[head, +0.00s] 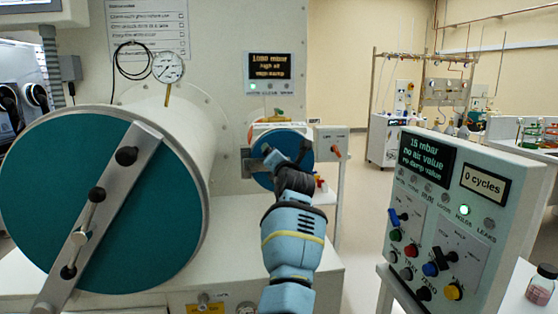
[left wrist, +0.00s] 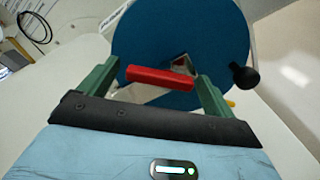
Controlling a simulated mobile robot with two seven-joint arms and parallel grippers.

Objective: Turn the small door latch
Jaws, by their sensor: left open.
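The small round blue door (head: 321,148) is at the middle of the head view, partly hidden behind my left arm. In the left wrist view the door (left wrist: 150,40) fills the upper middle. Its latch has a red bar handle (left wrist: 160,78) across the door's lower part, with a metal piece behind it. My left gripper (left wrist: 154,76) is open, its green fingers on either side of the bar's ends. The bar lies lengthwise between them, with gaps visible at both ends; I cannot tell its depth from the fingers. My right gripper is not in view.
A large teal door (head: 60,190) with a metal crossbar (head: 100,205) stands at the left. A control panel (head: 455,215) stands close at the right. A black knob (left wrist: 245,76) sticks out at the small door's right edge. Open floor (head: 360,215) shows between them.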

